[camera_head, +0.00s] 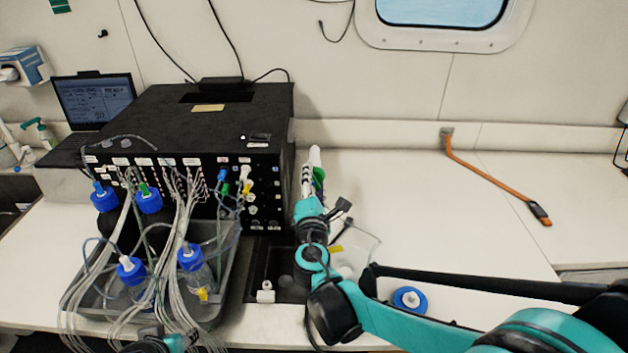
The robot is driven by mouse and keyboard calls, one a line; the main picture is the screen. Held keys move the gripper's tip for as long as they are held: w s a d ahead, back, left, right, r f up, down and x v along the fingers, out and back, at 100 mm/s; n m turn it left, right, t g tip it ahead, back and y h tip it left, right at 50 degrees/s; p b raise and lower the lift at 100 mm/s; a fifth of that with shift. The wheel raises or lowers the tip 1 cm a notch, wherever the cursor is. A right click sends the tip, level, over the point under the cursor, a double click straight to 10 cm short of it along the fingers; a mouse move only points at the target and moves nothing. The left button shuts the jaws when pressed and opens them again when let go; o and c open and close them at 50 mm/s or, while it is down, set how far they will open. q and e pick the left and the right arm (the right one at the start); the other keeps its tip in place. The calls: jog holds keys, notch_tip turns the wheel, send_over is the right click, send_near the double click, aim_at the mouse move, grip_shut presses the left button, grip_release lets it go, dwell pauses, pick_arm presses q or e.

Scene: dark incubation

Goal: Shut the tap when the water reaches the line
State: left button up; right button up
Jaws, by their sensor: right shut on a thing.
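My right arm comes in from the right, and its gripper (314,184) is beside a slim white upright tap (315,156) with a green part (319,176). The gripper is shut on what looks like this green part of the tap; the arm hides much of it. A dark sink basin (262,265) lies left of the arm. A clear container (362,243) stands partly behind my right wrist. I cannot make out any water level or line. A teal and dark part of my left arm (165,343) shows at the bottom edge; its fingers cannot be made out.
A black instrument box (190,125) stands at the back left beside a laptop (95,97). A grey tray (225,300) holds blue-capped bottles and many thin tubes.

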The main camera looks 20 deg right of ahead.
jog(key=m, duration=0.4)
jog(key=shift+m, duration=0.4)
dwell(0.4)
jog(key=o, duration=1.2)
jog(key=shift+c, duration=0.2)
jog(key=v, duration=1.2)
